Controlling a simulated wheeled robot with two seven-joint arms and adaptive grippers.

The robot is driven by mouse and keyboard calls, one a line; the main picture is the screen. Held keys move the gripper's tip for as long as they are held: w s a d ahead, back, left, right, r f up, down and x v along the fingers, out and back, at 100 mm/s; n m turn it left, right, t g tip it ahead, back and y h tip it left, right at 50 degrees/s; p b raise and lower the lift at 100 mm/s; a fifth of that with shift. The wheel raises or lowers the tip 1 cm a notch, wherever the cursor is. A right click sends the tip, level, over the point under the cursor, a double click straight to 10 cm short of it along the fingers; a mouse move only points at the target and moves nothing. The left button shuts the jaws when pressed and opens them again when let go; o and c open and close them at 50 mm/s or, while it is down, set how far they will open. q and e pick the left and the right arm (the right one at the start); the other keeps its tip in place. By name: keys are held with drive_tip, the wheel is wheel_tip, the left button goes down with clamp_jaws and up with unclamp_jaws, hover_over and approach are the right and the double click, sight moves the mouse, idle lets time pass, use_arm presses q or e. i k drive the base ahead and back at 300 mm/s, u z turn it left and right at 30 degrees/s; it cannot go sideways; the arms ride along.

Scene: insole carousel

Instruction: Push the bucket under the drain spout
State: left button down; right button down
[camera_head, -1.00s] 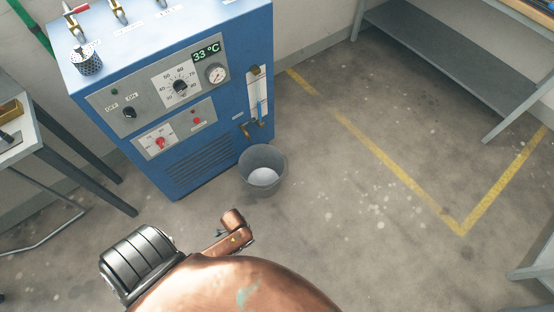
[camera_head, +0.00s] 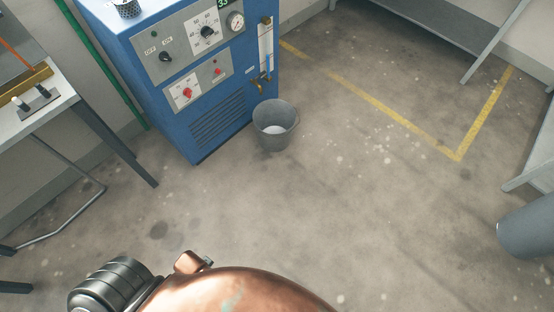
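The grey bucket (camera_head: 274,142) stands upright on the floor at the right front corner of the blue machine (camera_head: 225,120), with its open top facing up and a pale patch inside. The brass drain spout (camera_head: 259,86) is low on the machine's right side, just above and behind the bucket's rim in the picture. I cannot tell whether the spout's outlet lies over the bucket's opening. Neither of my grippers is in view.
A workbench (camera_head: 68,90) stands at the left with a bent tube near the floor. Yellow floor lines (camera_head: 400,118) and a grey shelf (camera_head: 435,20) are at the right. The floor around the bucket's front and right is clear. A rounded copper shape fills the bottom edge.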

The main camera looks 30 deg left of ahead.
sight(275, 119)
drive_tip(key=u, duration=0.85)
drive_tip(key=i, duration=0.95)
drive_tip(key=z, duration=0.65)
drive_tip(key=i, duration=0.6)
drive_tip(key=z, duration=0.5)
